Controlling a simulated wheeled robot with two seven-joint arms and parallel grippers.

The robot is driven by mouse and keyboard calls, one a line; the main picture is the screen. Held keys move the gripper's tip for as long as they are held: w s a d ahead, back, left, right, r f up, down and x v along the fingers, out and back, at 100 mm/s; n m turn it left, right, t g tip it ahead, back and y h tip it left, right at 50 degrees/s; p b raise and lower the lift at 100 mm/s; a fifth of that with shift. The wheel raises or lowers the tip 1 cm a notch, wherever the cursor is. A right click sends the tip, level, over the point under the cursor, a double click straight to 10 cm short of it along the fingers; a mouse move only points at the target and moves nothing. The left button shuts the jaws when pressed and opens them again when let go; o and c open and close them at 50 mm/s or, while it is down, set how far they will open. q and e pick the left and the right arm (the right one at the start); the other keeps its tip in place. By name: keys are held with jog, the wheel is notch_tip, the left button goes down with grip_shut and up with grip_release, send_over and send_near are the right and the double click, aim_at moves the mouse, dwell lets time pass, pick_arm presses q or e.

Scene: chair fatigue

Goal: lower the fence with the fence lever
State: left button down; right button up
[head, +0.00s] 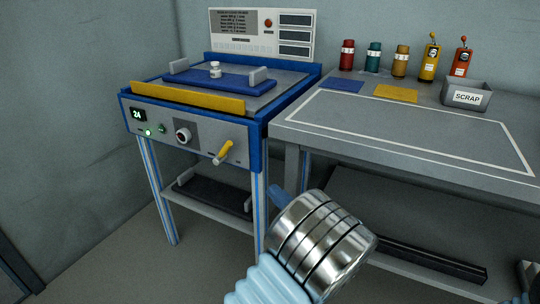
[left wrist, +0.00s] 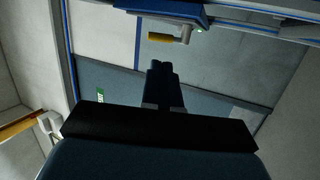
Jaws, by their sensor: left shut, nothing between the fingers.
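The fence (head: 187,97) is a yellow bar standing along the front edge of the blue-framed machine's top. The fence lever (head: 224,152) sticks out of the grey front panel at its right side, with a yellow grip on a metal shaft. In the left wrist view the lever's yellow grip (left wrist: 160,38) shows beyond the fingertips, apart from them. My left gripper (left wrist: 160,66) is shut and empty. In the head view my metal wrist hides most of it, below and right of the lever.
A grey workbench (head: 400,150) stands right of the machine, with bottles and a scrap bin (head: 467,97) on it. The panel also has a black knob (head: 183,136) and a display (head: 138,114). A low shelf (head: 215,208) spans the machine's legs. Floor in front is clear.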

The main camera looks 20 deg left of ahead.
aim_at(224, 151)
pick_arm(q)
jog(key=shift+s+d+r+n+g, duration=0.2)
jog(key=shift+d+r+n+g, duration=0.1)
jog(key=shift+d+r+n, duration=0.25)
jog(key=shift+a+f, duration=0.15)
jog(key=p+x, duration=0.1)
jog(key=x, duration=0.6)
jog(key=p+x, duration=0.1)
jog(key=x, duration=0.6)
jog(key=shift+r, duration=0.25)
